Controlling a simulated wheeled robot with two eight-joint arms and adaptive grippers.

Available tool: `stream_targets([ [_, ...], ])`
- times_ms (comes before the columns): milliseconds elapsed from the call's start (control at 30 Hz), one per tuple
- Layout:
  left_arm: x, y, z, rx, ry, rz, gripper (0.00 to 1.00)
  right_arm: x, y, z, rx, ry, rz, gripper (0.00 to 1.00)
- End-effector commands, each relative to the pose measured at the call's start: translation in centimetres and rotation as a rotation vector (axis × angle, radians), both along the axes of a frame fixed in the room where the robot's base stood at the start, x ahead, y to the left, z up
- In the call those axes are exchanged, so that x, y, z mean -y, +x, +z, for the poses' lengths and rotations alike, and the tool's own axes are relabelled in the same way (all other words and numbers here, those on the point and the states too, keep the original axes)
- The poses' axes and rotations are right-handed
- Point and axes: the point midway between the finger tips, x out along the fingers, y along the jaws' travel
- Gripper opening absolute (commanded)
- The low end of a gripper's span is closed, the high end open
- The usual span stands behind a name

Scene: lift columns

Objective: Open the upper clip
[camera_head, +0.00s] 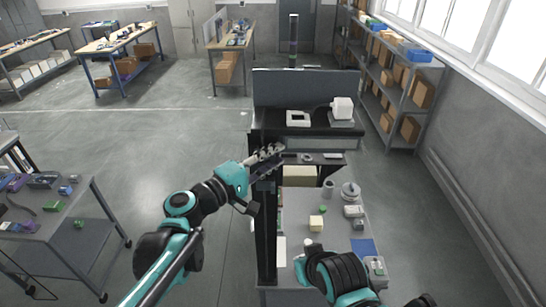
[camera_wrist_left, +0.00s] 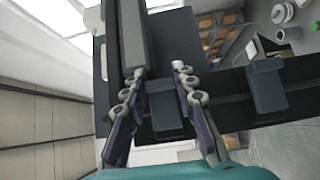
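My left gripper (camera_head: 268,156) is at the top of a dark upright column (camera_head: 266,235) in the head view. In the left wrist view its two jointed fingers (camera_wrist_left: 160,70) are spread apart. A dark block (camera_wrist_left: 166,108), which looks like the upper clip, sits on the column between the fingers, with gaps visible at its sides. I cannot tell whether it is open or shut. A second similar dark block (camera_wrist_left: 268,88) sits further along the column to the right. The clips are too small to make out in the head view.
Right of the column is a workbench (camera_head: 335,225) with a yellowish block (camera_head: 316,223), a blue sheet (camera_head: 363,247) and small items. A dark raised shelf (camera_head: 300,130) stands behind. A side table (camera_head: 60,240) is at left. Open floor lies between it and the column.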

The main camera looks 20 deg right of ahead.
Motion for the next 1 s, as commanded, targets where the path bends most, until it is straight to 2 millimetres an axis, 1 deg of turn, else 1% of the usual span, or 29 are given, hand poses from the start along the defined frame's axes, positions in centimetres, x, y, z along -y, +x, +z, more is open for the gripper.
stream_targets([
  [533, -0.11, -0.29, -0.14, 0.001, 0.003, -0.063, 0.0, 0.0, 0.0, -0.42, 0.0, 0.0, 0.0, 0.0],
  [1000, -0.35, -0.83, -0.3, 0.001, 0.005, -0.161, 0.0, 0.0, 0.0, -1.01, 0.0, 0.0, 0.0, 0.0],
])
